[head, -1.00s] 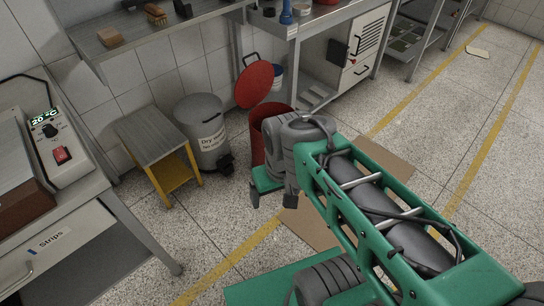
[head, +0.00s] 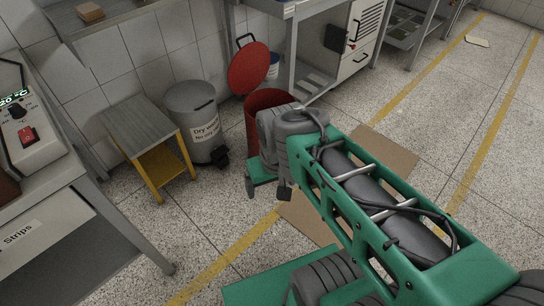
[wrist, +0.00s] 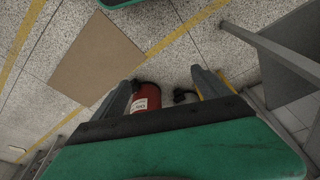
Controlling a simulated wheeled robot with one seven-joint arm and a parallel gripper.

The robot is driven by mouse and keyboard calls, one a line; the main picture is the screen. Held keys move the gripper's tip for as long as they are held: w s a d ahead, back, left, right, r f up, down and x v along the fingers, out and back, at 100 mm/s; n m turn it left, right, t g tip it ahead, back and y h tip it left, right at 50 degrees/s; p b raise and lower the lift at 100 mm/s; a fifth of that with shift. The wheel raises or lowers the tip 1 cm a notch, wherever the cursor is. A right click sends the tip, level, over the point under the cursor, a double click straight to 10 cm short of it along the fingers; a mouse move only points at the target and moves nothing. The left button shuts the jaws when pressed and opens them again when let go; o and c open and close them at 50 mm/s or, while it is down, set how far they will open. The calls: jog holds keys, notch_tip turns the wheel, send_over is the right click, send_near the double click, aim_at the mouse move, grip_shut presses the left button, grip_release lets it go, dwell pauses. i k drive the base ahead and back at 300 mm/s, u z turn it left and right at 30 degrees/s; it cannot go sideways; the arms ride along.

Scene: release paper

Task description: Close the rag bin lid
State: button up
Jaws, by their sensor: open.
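The rag bin (head: 252,127) is a red round bin on the floor against the wall side, partly hidden behind my arm in the head view. Its red round lid (head: 248,70) stands open, tilted up at the back, with a dark handle loop at its top. In the wrist view a red body with a white label (wrist: 147,98), likely the rag bin, shows between the fingers, partly hidden by the left finger. My gripper (head: 268,190) is in front of the bin, low, with its fingers spread and empty. It also shows in the wrist view (wrist: 161,76). It looks apart from the lid.
A grey dry waste bin (head: 196,120) with a pedal stands left of the rag bin. A yellow step stool (head: 160,165) is further left, beside a bench (head: 105,205). A steel table (head: 290,12) stands behind right. Flat cardboard (head: 385,150) lies on the open floor.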

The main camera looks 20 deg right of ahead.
aim_at(250, 66)
jog(key=u, duration=0.35)
jog(key=i, duration=1)
jog(key=z, duration=0.4)
jog(key=i, duration=1.05)
jog(key=z, duration=0.25)
